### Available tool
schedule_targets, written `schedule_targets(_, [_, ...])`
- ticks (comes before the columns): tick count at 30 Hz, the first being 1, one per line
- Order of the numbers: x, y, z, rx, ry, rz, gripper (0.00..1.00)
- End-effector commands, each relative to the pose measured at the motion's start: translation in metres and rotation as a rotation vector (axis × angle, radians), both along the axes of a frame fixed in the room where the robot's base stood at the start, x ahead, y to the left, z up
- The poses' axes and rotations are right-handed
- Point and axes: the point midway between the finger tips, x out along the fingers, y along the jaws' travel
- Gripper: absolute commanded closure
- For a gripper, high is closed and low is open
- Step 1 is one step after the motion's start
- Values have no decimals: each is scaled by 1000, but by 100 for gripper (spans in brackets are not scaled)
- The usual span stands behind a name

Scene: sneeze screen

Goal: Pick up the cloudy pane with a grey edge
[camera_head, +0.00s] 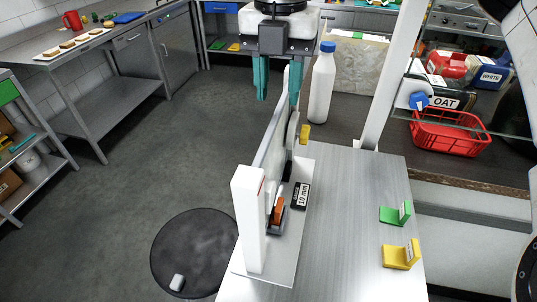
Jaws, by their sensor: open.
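A pale, cloudy pane (272,140) with a greyish edge stands upright, seen nearly edge-on, behind a white post (248,220) on a metal plate. My gripper (278,97) is at the top middle, with its two teal fingers pointing down and spread apart. It is open and appears empty. The fingers are around or just above the far upper end of the pane; I cannot tell whether they touch it. The right finger overlaps the pane's far end in the picture. The pane's lower part is partly hidden by the post and an orange piece (278,211).
A black "10 mm" label (301,195) and a yellow knob (305,133) are beside the pane. A white bottle (322,85) stands close right of my gripper. Green (394,214) and yellow (401,256) brackets sit on the steel table (345,230). A red basket (450,133) is farther right.

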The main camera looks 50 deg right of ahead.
Motion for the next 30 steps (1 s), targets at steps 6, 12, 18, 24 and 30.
schedule_targets(6, [0,0,-23,1,0,1,60])
schedule_targets(12, [-1,2,-38,2,2,1,60])
schedule_targets(18, [-1,3,-67,3,1,0,60])
schedule_targets(24, [-1,3,-77,-1,-1,0,60])
schedule_targets(30, [-1,2,-77,-1,-1,0,64])
